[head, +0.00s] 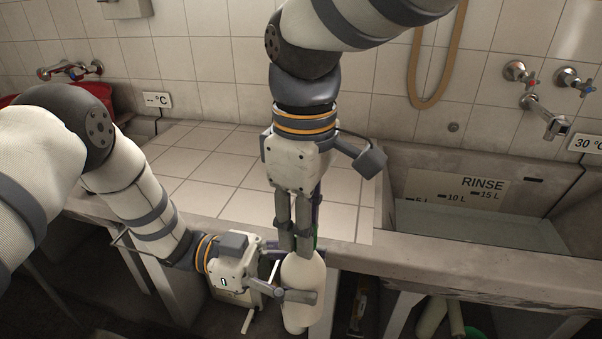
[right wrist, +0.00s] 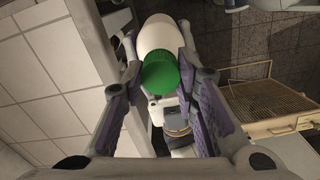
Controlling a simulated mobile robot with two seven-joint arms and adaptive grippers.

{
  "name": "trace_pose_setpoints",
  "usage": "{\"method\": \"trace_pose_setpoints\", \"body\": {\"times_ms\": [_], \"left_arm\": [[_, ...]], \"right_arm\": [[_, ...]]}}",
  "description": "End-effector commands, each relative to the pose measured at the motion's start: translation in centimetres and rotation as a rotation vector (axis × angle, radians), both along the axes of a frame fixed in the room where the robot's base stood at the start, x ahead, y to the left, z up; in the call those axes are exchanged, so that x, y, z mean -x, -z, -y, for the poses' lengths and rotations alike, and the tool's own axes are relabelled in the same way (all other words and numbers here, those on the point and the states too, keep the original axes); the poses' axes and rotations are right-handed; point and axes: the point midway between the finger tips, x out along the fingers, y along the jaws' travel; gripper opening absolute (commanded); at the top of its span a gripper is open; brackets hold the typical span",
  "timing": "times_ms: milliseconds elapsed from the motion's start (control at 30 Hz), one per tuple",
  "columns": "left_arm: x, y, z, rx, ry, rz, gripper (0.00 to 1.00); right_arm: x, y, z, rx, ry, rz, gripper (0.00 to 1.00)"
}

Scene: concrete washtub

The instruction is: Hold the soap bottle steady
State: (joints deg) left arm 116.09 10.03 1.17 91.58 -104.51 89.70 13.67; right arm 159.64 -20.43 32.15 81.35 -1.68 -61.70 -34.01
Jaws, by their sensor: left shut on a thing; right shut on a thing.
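The soap bottle (head: 302,273) is cream-white and hangs in front of the tub's front edge in the head view. Its green cap (right wrist: 166,77) and pale body (right wrist: 158,36) show between my right fingers in the right wrist view. My right gripper (head: 296,246) comes down from above and is shut on the bottle's upper part. My left gripper (head: 290,290) comes in from the left, lower down, and is shut on the bottle's body, one finger across its front. The cap is mostly hidden by the right fingers in the head view.
A tiled counter (head: 185,160) lies behind the grippers. The rinse basin (head: 450,222) with water is at the right, below wall taps (head: 545,115) and a hose (head: 440,70). The concrete front edge (head: 440,262) runs close beside the bottle. A red tub (head: 8,101) is far left.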

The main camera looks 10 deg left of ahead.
Motion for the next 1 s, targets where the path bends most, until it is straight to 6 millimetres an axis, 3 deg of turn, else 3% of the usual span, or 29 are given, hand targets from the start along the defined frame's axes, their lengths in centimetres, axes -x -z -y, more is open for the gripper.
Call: {"method": "trace_pose_setpoints", "body": {"times_ms": [133,167,233,533,800,1000], "left_arm": [[0.0,0.0,0.0,0.001,0.000,0.000,0.00],[0.0,0.0,0.0,0.001,0.000,0.000,0.00],[0.0,0.0,0.0,0.001,0.000,0.000,0.00],[0.0,0.0,0.0,0.001,0.000,0.000,0.00],[0.0,-0.1,0.0,0.001,0.000,0.001,0.00],[0.0,-0.1,0.0,0.001,0.000,0.001,0.00]], "right_arm": [[0.1,0.2,0.0,0.008,-0.007,-0.001,0.00],[0.1,0.2,0.0,0.008,-0.007,-0.001,0.34],[0.1,0.2,0.0,0.008,-0.008,-0.001,0.48],[0.1,0.0,-0.1,0.005,-0.009,0.000,0.48],[0.0,-3.8,-0.1,0.002,-0.008,0.004,0.48],[0.1,-4.6,-0.1,0.003,-0.008,0.002,0.48]]}}
